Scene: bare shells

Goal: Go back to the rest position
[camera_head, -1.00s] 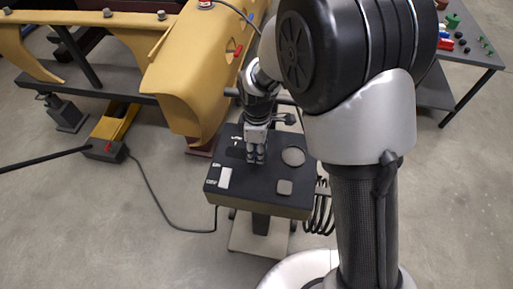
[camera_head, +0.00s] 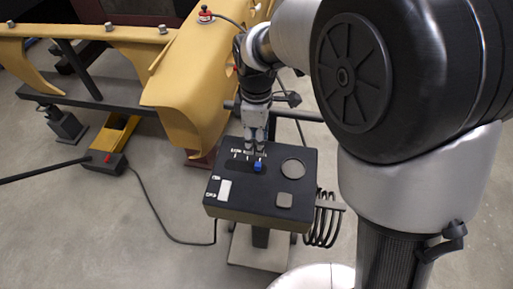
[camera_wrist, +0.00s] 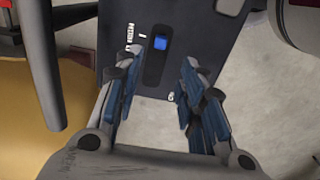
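My gripper (camera_head: 254,146) hangs fingers down over the far edge of a black control box in the head view. In the wrist view (camera_wrist: 152,100) its two blue-padded fingers stand apart with nothing between them. The black control box (camera_head: 238,205) has a blue knob (camera_head: 258,167), a white rocker switch (camera_head: 224,190), a round grey disc and a square grey button on top. The blue knob also shows in the wrist view (camera_wrist: 160,43), in a dark slot beyond the fingertips and apart from them.
A yellow shell (camera_head: 195,85) stands behind and left of the box on a dark frame. A red button (camera_head: 205,14) sits on it. A small box with a cable (camera_head: 102,162) lies at the left. Coiled cable (camera_head: 325,218) hangs at the box's right. Grey floor is open at the front left.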

